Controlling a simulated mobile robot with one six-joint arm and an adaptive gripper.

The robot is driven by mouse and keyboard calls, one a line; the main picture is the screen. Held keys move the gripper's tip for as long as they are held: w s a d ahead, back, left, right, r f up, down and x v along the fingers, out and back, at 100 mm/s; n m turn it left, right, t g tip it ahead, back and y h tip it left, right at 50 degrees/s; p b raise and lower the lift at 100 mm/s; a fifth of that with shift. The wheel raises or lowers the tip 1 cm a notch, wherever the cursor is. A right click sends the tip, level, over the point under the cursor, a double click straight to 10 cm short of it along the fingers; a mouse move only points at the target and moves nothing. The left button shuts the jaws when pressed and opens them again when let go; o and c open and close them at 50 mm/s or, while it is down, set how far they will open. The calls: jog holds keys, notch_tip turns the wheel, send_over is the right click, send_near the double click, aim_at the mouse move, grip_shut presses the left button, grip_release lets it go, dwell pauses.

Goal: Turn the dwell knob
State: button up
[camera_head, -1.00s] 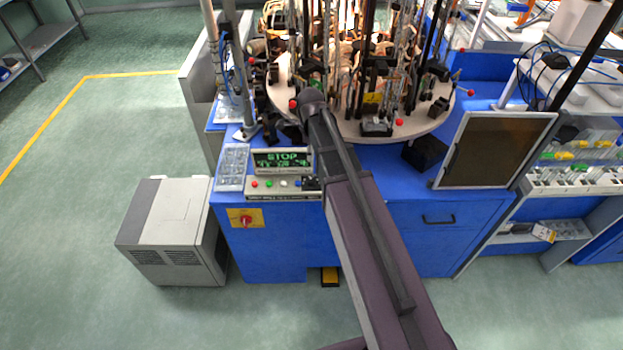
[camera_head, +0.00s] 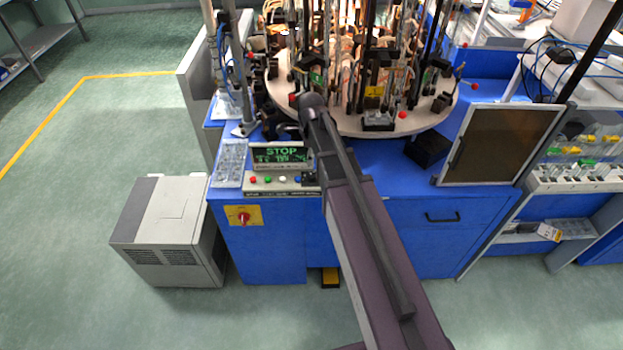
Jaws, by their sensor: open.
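The control panel (camera_head: 262,188) sits on the front left of the blue machine, with red, green, white and blue buttons in a row. Above the buttons a display (camera_head: 281,152) reads STOP in green, with a blurred line below. A small dark part (camera_head: 310,179) is at the panel's right end, beside my arm; I cannot tell if it is the dwell knob. A red rotary knob (camera_head: 244,218) on a yellow plate is on the blue front below. My arm rises across the middle, its dark joint at the turntable's front edge. My gripper cannot be made out.
The round turntable (camera_head: 352,127) with crowded rods and glass fixtures stands behind the panel. A dark framed screen (camera_head: 497,145) is to the right. A grey cabinet (camera_head: 168,230) stands on the floor at left. A clear tray (camera_head: 231,163) is left of the display.

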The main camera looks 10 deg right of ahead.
aim_at(311, 175)
jog(key=shift+w+f+b, duration=0.1)
jog(key=shift+f+b, duration=4.3)
jog(key=shift+f, duration=0.25)
grip_shut()
